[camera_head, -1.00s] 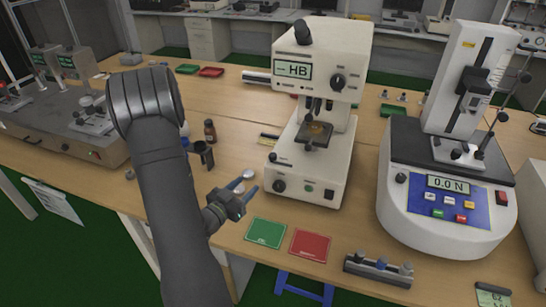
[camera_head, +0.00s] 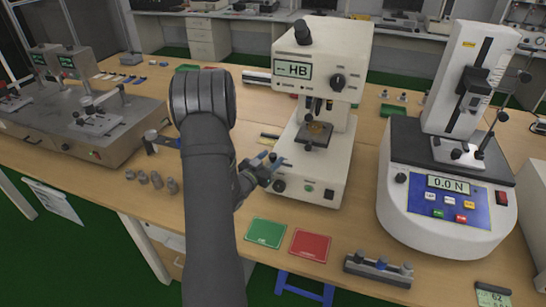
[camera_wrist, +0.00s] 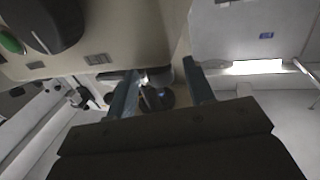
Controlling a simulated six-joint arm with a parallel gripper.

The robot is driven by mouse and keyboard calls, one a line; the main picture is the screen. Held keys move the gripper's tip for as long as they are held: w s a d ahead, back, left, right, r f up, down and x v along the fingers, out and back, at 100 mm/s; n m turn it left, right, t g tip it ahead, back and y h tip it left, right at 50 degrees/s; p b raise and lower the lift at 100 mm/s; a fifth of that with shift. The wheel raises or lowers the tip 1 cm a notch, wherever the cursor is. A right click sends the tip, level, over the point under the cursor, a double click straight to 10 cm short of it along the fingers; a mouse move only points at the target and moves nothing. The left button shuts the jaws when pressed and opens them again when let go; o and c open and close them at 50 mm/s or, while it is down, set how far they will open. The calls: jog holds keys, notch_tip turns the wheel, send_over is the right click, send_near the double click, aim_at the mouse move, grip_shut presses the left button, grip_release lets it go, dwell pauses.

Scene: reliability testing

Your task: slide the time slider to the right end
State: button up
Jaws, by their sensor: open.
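The hardness tester (camera_head: 320,175), a cream machine marked HB, stands in the middle of the bench. Its lower front carries a black knob (camera_head: 279,186), a green button (camera_head: 309,188) and a dark switch (camera_head: 329,194). My gripper (camera_head: 277,160) is open at the left part of this lower front, its blue fingers pointing right. In the wrist view, my gripper (camera_wrist: 162,70) has its fingers apart with nothing clearly held between them. The tester's pale body and green button (camera_wrist: 11,43) show at upper left there. I cannot clearly make out the time slider; my fingers cover part of that area.
A green mat (camera_head: 266,232) and a red mat (camera_head: 310,244) lie in front of the tester. A force tester (camera_head: 445,215) reading 0.0 N stands at right. A small rack (camera_head: 378,270) sits at the front edge. Several metal weights (camera_head: 157,180) stand at left.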

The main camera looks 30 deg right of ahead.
aim_at(289, 165)
jog(key=shift+x, duration=0.95)
jog(key=shift+c, duration=0.2)
grip_shut()
jog(key=shift+s+d, duration=2)
jog(key=shift+d, duration=0.05)
jog(key=shift+o, duration=0.2)
grip_release()
